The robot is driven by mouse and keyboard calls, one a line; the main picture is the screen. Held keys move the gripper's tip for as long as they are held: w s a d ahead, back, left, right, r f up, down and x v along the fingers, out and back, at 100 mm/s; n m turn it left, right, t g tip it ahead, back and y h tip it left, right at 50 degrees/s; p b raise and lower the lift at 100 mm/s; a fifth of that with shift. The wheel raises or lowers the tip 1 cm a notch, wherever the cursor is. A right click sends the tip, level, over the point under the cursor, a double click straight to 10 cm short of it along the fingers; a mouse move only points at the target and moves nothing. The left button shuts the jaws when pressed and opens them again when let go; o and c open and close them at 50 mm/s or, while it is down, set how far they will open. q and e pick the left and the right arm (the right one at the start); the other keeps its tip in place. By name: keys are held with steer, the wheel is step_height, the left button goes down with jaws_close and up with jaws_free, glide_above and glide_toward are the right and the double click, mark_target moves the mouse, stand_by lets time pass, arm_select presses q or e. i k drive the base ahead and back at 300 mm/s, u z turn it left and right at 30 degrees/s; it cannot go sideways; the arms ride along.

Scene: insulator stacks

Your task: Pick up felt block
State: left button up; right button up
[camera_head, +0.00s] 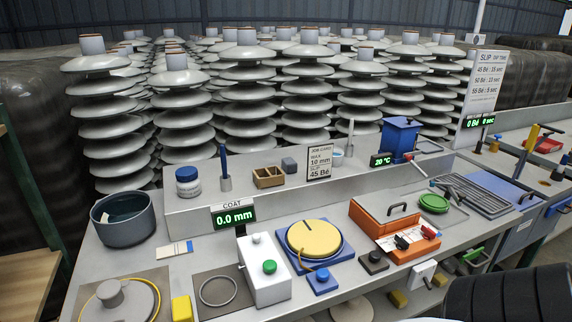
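A small dark grey block (289,164), which looks like the felt block, sits on the raised back ledge. It stands between a brown wooden box (268,177) and the job card sign (319,162). Its top and front faces show, and nothing touches it that I can see. Neither of my grippers is in view, so I cannot tell whether they are open or shut.
The ledge also holds a blue-lidded jar (188,181) and a blue pen in a holder (225,170). In front stand a coat display (234,217), a white box with buttons (264,270) and a yellow turntable disc (313,238). A dark ribbed shape (510,296) fills the lower right corner.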

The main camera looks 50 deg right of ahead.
mark_target(288, 163)
steer(key=z, duration=1.65)
